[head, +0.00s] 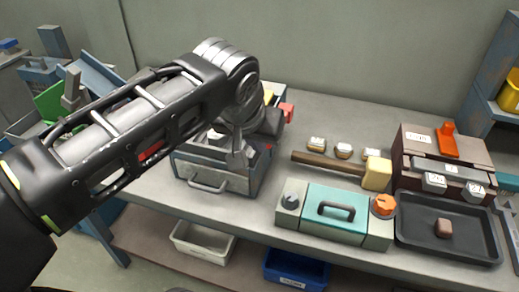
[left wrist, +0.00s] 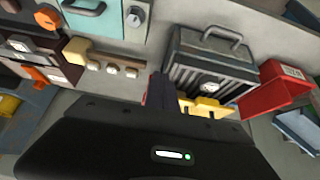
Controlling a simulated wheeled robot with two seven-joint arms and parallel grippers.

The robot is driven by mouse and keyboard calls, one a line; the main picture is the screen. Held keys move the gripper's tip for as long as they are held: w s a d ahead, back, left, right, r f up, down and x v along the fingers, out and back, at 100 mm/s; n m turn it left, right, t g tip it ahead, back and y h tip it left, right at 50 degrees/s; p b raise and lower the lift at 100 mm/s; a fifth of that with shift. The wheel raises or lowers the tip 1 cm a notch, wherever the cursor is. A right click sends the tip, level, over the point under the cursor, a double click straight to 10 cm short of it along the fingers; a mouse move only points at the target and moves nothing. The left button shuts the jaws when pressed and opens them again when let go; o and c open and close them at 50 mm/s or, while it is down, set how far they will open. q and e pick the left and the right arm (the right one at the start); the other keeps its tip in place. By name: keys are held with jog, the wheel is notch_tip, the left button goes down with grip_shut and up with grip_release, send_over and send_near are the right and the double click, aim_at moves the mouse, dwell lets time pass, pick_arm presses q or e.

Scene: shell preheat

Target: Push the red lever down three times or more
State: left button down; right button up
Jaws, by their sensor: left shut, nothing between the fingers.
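The red lever (head: 447,140) is orange-red and stands on top of a brown box (head: 478,148) at the right of the bench in the head view. It also shows at the left of the left wrist view (left wrist: 38,75). My right gripper is in neither view.
A hammer (head: 330,165) and several small blocks lie between the grey toolbox (head: 222,181) and the brown box. A teal case (head: 335,228) with knobs and a black tray (head: 425,245) sit in front. Bins (head: 295,268) stand on the lower shelf.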

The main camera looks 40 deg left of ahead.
pick_arm(q)
jog(key=v, duration=0.7)
jog(key=shift+s, duration=0.15)
dwell(0.7)
